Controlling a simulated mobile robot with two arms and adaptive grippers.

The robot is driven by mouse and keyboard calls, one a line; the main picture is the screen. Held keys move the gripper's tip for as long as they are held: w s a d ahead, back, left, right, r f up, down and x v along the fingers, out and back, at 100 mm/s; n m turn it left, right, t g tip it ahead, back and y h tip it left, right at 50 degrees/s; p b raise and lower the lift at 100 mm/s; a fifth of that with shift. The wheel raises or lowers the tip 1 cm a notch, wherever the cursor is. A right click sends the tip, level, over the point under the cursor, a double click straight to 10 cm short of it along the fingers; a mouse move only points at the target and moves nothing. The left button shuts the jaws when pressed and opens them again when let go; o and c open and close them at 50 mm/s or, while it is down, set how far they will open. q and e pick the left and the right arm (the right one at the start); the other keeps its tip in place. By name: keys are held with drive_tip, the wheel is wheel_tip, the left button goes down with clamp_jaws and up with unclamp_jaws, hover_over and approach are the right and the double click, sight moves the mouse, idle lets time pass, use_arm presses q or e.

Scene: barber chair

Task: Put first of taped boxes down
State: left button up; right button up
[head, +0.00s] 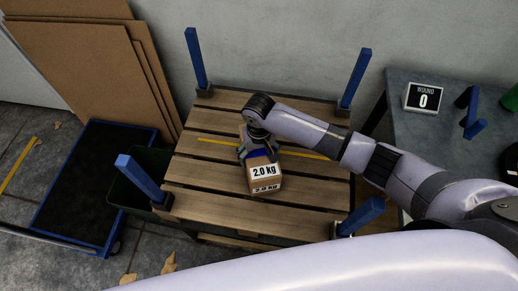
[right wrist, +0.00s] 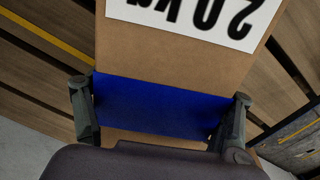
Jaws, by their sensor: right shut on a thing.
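A brown cardboard box (head: 267,184) with white "2.0 kg" labels is at the middle of the slatted wooden pallet (head: 215,207). My right gripper (head: 257,152) is over its far end and shut on it. In the right wrist view the two fingers (right wrist: 160,98) straddle a blue tape band across the box (right wrist: 180,55), one on each side. The label is upside down in that view. I cannot tell whether the underside of the box touches the slats. My left gripper is not in view.
Blue posts (head: 196,58) stand at the pallet's corners. A yellow line (head: 302,153) crosses the slats. A blue-edged cart (head: 95,180) and leaning cardboard sheets (head: 85,75) are at left. A grey table (head: 440,135) with a "0" sign (head: 424,98) is at right.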

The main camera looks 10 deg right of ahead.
drive_tip(key=shift+w+a+f, duration=0.1)
drive_tip(key=shift+w+f, duration=0.1)
drive_tip(key=shift+f, duration=0.1)
drive_tip(key=shift+f, duration=0.1)
drive_tip(key=o, duration=1.9)
drive_tip(key=shift+s+f, duration=0.15)
drive_tip(key=shift+s, duration=0.05)
drive_tip(key=shift+o, duration=0.2)
wheel_tip(320, 180, up, 12)
drive_tip(key=shift+r+p, duration=0.15)
drive_tip(key=shift+p, duration=0.25)
